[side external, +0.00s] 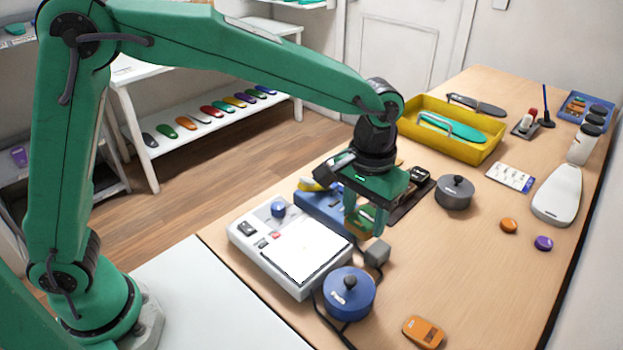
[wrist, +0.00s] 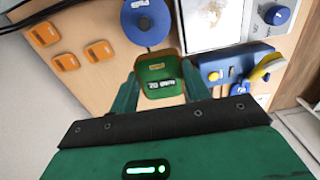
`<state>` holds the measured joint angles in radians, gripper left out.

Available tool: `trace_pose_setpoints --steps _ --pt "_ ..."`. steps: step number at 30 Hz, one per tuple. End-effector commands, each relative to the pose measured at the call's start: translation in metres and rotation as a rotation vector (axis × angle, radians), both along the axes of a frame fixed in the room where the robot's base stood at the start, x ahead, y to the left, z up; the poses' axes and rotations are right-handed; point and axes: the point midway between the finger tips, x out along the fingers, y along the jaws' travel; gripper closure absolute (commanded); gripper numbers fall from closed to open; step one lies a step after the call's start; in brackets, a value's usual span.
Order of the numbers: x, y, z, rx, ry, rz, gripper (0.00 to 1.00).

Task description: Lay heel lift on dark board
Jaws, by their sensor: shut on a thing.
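My gripper (side external: 366,222) hangs above the wooden bench, beside the white device. In the wrist view its two green fingers are closed on a green heel lift (wrist: 158,72), which has an orange patch and a dark label with white characters. The side view shows the held lift only partly, against the green fingers. A dark board (side external: 408,206) lies on the bench behind and to the right of my gripper, with small dark items at its far end. My gripper and wrist hide part of it. I cannot tell the height of the lift above the bench.
A white device (side external: 290,250) with a pale plate, a blue pot (side external: 349,293) and a blue block (side external: 322,215) stand close by. An orange piece (side external: 423,332) lies in front. A grey pot (side external: 454,192) and a yellow tray (side external: 450,142) are behind. The bench's right-hand middle is mostly clear.

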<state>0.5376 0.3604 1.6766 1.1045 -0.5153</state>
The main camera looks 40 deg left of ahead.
Motion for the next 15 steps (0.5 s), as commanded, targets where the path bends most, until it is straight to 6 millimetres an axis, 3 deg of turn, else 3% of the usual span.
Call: trace_pose_setpoints --steps 3,15 --pt "0.027 -0.003 -0.005 0.000 0.001 0.006 0.74" --pt "0.104 -0.005 -0.027 0.000 0.001 0.019 0.74"
